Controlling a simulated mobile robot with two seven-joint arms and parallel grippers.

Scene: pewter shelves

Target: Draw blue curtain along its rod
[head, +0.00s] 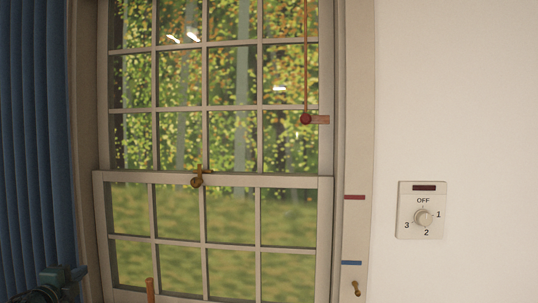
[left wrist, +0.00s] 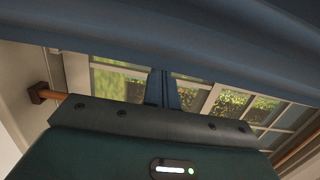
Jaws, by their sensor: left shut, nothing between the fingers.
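The blue curtain (head: 35,140) hangs in vertical folds at the left edge of the head view, beside the window frame. Its blue cloth (left wrist: 200,40) also spans the top of the left wrist view. My left gripper (head: 78,272) is at the lower left of the head view, in front of the curtain's lower visible part. In the left wrist view its two fingers (left wrist: 163,88) are together and hold no cloth. A wooden rod end in a dark bracket (left wrist: 38,94) shows at the left of that view. My right gripper is out of view.
A sash window (head: 205,207) with a brass latch (head: 197,181) fills the middle. A cord with a red ball (head: 306,119) hangs before it. A dial switch (head: 422,210) is on the right wall, near a small brass hook (head: 356,288).

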